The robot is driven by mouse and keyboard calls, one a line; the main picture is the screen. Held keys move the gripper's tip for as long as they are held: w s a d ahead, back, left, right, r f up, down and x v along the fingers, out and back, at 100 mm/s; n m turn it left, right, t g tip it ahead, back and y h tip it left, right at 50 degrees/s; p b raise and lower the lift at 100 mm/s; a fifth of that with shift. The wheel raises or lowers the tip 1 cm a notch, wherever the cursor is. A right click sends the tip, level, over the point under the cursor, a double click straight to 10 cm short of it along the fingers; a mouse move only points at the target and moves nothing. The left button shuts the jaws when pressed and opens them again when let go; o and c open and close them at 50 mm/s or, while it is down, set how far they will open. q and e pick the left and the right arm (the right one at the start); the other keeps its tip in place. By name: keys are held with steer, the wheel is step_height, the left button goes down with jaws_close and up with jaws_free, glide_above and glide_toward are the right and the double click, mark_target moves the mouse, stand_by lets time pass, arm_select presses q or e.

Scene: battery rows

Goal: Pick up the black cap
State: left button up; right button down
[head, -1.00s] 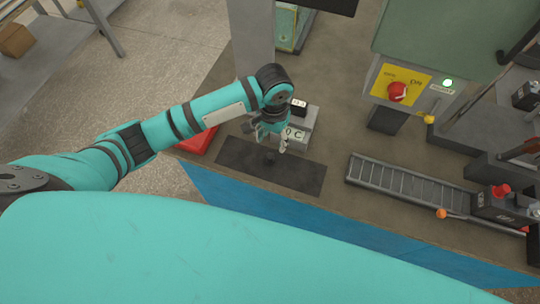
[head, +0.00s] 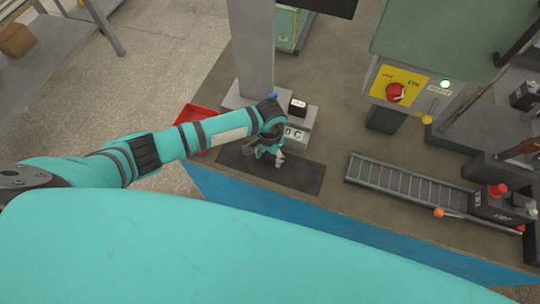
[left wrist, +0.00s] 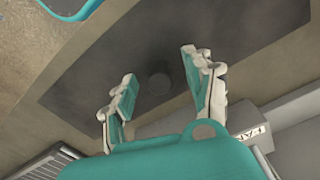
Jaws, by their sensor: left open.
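My left gripper (left wrist: 160,68) is open and empty, with one finger on each side of the cap in that picture. In the head view my left gripper (head: 270,156) hangs over the dark mat (head: 308,178), and it hides the cap there. My right gripper is in neither view.
A grey block with a label (head: 293,133) and a small black-and-white box (head: 298,108) stand just behind the mat. A red tray (head: 187,122) lies to the left. A roller conveyor (head: 400,183) and a switch panel (head: 393,84) are on the right.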

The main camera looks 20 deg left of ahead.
arm_select(q)
steer(key=shift+c, duration=0.3)
steer(key=c, duration=0.8)
steer(key=shift+o, duration=0.2)
steer(key=shift+r, duration=0.1)
